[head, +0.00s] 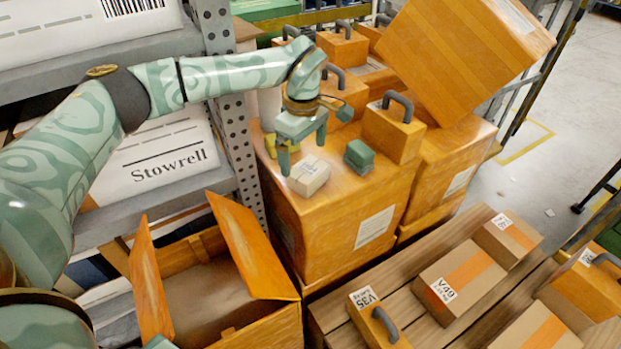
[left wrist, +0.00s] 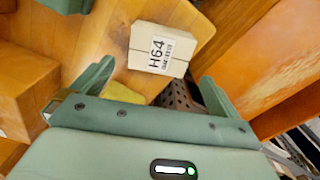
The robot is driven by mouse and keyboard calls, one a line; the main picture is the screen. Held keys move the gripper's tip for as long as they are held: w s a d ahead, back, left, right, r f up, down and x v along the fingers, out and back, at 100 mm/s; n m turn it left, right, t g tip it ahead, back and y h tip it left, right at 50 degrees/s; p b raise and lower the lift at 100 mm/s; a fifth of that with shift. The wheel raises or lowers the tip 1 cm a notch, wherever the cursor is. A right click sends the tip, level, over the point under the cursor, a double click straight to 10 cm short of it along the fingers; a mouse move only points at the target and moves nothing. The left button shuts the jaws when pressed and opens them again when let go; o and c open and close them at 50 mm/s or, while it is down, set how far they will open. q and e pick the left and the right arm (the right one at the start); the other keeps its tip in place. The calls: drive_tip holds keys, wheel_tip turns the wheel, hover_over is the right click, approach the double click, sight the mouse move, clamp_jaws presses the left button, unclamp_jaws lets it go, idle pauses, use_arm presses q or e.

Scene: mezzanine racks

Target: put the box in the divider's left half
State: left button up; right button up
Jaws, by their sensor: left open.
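The small cream box (head: 309,175), marked H64 in the left wrist view (left wrist: 162,50), lies on top of a large orange carton. My left gripper (head: 303,148) is open above and just behind it, fingers pointing down. In the left wrist view the box lies beyond the two spread fingertips (left wrist: 158,78), with nothing held between them. An open orange carton (head: 265,325) with raised flaps stands at the lower left. Short orange pieces show at its inner walls; I cannot make out a full divider.
A dark green block (head: 359,156) and a yellow item (head: 290,147) lie near the box on the large carton (head: 330,225). Handled orange cases stand behind. A grey rack post (head: 232,130) rises at left, between the carton and shelves. Boxes on wooden planks lie lower right.

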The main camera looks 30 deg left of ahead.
sight(306, 167)
use_arm(q)
drive_tip(key=f+b, duration=0.1)
drive_tip(key=f, duration=0.1)
drive_tip(key=f+b, duration=0.1)
drive_tip(key=f, duration=0.2)
drive_tip(key=shift+w+d+f+b, duration=0.15)
drive_tip(key=shift+d+f+b, duration=0.05)
drive_tip(key=shift+f+b, duration=0.2)
drive_tip(key=shift+r, duration=0.25)
drive_tip(key=c, duration=1.1)
use_arm(e)
drive_tip(key=shift+s+f, duration=0.3)
drive_tip(key=shift+f, duration=0.3)
drive_tip(key=shift+s+f, duration=0.3)
drive_tip(key=shift+f, duration=0.3)
use_arm(q)
drive_tip(key=shift+r, duration=0.1)
